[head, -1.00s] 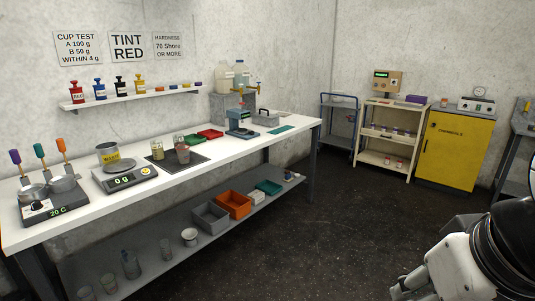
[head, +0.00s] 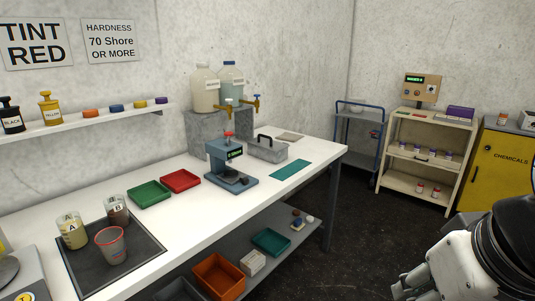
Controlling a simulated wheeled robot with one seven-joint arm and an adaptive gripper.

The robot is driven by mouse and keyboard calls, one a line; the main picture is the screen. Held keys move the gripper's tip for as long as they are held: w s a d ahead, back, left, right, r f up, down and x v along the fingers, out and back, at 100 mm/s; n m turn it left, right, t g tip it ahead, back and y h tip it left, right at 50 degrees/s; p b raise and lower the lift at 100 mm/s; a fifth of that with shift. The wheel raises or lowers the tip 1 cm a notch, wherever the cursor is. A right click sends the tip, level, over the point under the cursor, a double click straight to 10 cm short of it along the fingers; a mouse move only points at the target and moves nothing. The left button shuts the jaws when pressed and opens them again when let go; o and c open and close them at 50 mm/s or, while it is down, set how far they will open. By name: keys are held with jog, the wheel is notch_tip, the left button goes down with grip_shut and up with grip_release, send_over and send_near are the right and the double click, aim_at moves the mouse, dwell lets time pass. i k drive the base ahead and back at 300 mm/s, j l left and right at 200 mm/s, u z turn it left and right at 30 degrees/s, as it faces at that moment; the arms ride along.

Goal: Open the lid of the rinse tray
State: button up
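The rinse tray seems to be the grey box (head: 267,151) at the back right of the white bench, past the blue-grey press-like device. A lid with a black arched handle (head: 265,139) sits on it and looks shut. Its inside is hidden. Part of my own arm shows at the lower right, far from the box and in front of the bench.
The blue-grey device (head: 230,165) stands just left of the box. A teal mat (head: 290,170) lies to its right. Jugs with taps (head: 207,90) stand on a grey block behind. Green (head: 149,194) and red (head: 180,181) trays lie left. Dark floor right of the bench is clear.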

aim_at(262, 140)
jog(key=i, duration=1.35)
jog(key=i+l+u, duration=0.15)
jog(key=i, duration=1.2)
